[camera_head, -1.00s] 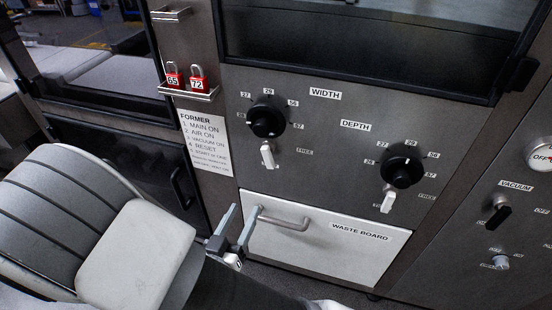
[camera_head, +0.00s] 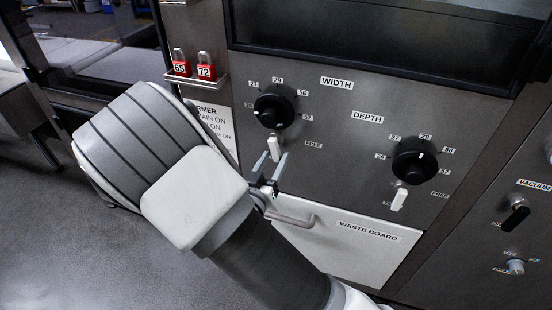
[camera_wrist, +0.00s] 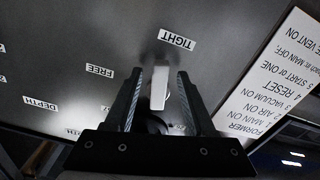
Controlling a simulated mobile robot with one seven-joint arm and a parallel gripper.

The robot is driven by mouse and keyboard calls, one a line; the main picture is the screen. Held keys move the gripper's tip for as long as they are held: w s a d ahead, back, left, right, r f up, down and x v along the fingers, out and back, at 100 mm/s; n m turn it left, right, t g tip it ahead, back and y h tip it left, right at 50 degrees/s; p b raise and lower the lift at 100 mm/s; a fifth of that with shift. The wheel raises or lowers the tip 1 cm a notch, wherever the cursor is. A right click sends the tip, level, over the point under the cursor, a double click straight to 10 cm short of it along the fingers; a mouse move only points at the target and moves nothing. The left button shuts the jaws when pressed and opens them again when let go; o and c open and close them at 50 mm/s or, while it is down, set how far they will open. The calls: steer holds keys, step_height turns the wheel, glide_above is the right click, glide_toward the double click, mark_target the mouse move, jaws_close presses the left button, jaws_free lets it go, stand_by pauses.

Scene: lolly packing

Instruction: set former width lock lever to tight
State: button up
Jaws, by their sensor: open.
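The width lock lever (camera_head: 275,148) is a short white lever below the black width dial (camera_head: 273,110). In the wrist view the same white lever (camera_wrist: 160,88) points up the picture toward the TIGHT label (camera_wrist: 177,39), with the FREE label (camera_wrist: 99,70) to its left. My gripper (camera_head: 272,160) is open at the lever's lower end in the head view. In the wrist view its two fingers (camera_wrist: 160,76) stand on either side of the lever, with gaps visible. Contact cannot be told. The TIGHT label is not readable in the head view.
To the right are the depth dial (camera_head: 414,160) and its white lever (camera_head: 398,199). Below is the waste board drawer (camera_head: 365,255) with a protruding handle (camera_head: 290,218) close to my wrist.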

steer(key=shift+x, duration=0.9)
steer(key=shift+c, duration=0.3)
jaws_close()
